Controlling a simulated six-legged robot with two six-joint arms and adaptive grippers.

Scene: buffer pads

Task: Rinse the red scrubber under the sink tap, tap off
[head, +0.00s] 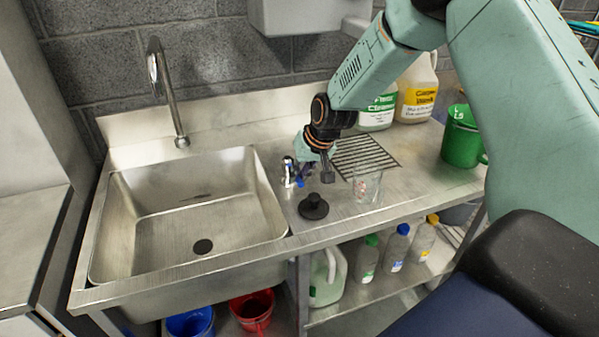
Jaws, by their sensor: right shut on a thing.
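My right gripper (305,174) reaches down over the counter just right of the sink. It is shut at a small chrome fitting with blue parts (288,171), which looks like the tap lever; the contact is small and partly hidden. I cannot make out the red scrubber. My left gripper is not in view.
A black plug (313,207), a clear glass (367,188) and a wire rack (363,154) are close to the gripper. Blue (190,324) and red (252,311) buckets are below.

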